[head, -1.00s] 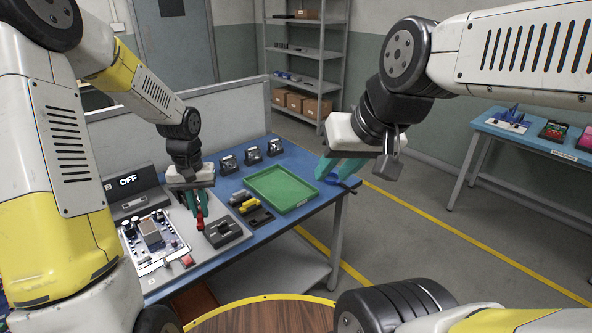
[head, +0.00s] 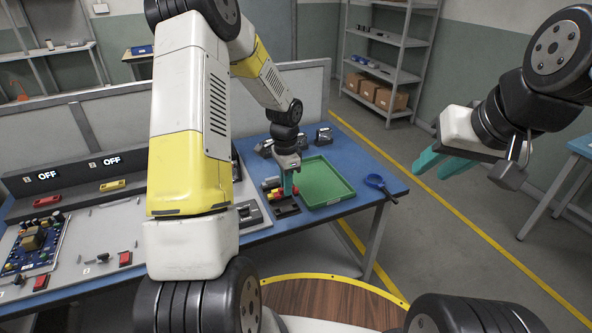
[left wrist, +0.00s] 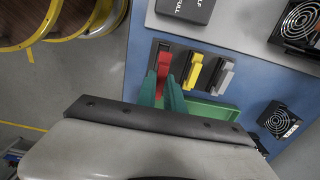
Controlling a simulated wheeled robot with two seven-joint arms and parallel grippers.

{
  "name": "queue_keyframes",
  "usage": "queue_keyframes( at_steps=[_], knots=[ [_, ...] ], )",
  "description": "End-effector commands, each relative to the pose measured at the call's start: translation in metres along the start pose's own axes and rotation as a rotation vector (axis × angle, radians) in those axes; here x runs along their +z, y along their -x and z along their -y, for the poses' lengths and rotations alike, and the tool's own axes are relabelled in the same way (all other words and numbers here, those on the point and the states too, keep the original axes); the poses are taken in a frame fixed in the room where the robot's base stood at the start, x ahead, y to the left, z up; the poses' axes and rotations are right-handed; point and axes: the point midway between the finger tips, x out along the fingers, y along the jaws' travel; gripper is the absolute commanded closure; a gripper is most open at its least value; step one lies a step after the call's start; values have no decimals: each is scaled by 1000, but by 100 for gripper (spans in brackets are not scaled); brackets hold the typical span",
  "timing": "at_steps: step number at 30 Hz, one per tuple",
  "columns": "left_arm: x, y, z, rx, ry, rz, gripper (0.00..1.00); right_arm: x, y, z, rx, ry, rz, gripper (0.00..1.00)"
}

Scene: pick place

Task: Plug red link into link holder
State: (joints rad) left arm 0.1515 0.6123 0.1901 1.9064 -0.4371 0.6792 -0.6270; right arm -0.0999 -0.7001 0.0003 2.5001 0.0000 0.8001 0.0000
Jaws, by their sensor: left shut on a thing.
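My left gripper (head: 288,190) points down over the black link holder (head: 286,210) on the blue table. In the left wrist view its teal fingers (left wrist: 168,92) are shut on the red link (left wrist: 163,66). The red link lies over the leftmost black slot of the holder (left wrist: 155,54), lined up with it; I cannot tell whether it is fully seated. A yellow link (left wrist: 194,70) and a grey link (left wrist: 222,76) sit in the neighbouring slots. My right gripper (head: 440,165) is open and empty, over the floor at right.
Black fan units (left wrist: 279,120) stand nearby. A circuit board (head: 35,242) and panels reading OFF are at left.

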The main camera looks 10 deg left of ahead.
Motion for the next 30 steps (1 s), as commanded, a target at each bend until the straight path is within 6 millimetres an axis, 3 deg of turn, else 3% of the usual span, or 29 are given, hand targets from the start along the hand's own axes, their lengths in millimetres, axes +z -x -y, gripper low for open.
queue_keyframes(
  at_steps=[13, 30],
  knots=[
    [0, -36, 0, 1, 3, 1, 100, 0, 0, 0, 0, 0, 0, 69],
    [0, -41, 0, 0, 4, 0, 100, 0, 0, 0, 0, 0, 0, 69]
  ],
)
